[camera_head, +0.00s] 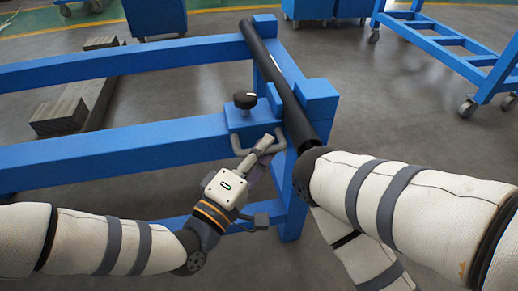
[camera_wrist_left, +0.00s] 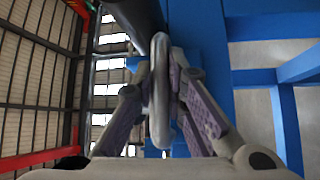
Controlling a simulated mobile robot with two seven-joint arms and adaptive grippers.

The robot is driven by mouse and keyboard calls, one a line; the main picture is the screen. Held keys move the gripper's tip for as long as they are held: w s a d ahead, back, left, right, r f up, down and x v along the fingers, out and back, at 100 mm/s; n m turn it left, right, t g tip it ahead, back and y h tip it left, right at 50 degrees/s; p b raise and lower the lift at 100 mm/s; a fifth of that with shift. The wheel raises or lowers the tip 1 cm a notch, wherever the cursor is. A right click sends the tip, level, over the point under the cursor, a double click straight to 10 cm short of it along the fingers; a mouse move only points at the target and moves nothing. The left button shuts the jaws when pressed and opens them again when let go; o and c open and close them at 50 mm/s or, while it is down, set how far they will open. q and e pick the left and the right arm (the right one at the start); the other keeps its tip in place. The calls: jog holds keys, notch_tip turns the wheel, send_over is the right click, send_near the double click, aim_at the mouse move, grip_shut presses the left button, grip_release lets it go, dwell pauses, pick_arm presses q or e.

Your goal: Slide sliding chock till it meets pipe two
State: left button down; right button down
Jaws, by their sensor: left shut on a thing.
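The sliding chock (camera_head: 238,122) is a blue block on the near blue beam, with a black knob (camera_head: 245,99) on top and a grey bar handle (camera_head: 240,146) at its front. A long dark pipe (camera_head: 272,70) lies across the frame just right of the chock; I cannot tell whether they touch. My left gripper (camera_head: 268,143) is shut on the handle. In the left wrist view the handle (camera_wrist_left: 160,92) stands between the purple-padded fingers. My right arm reaches in from the right near the pipe's near end; its gripper does not show.
A blue end block (camera_head: 318,98) stands right of the pipe on the frame's corner. A blue wheeled cart (camera_head: 450,55) stands at the right. Blue bins are at the back.

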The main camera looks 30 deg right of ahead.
pick_arm(q)
jog(key=shift+s, duration=0.1)
jog(key=c, duration=1.6)
grip_release()
jog(key=v, duration=1.2)
jog(key=shift+r, duration=0.1)
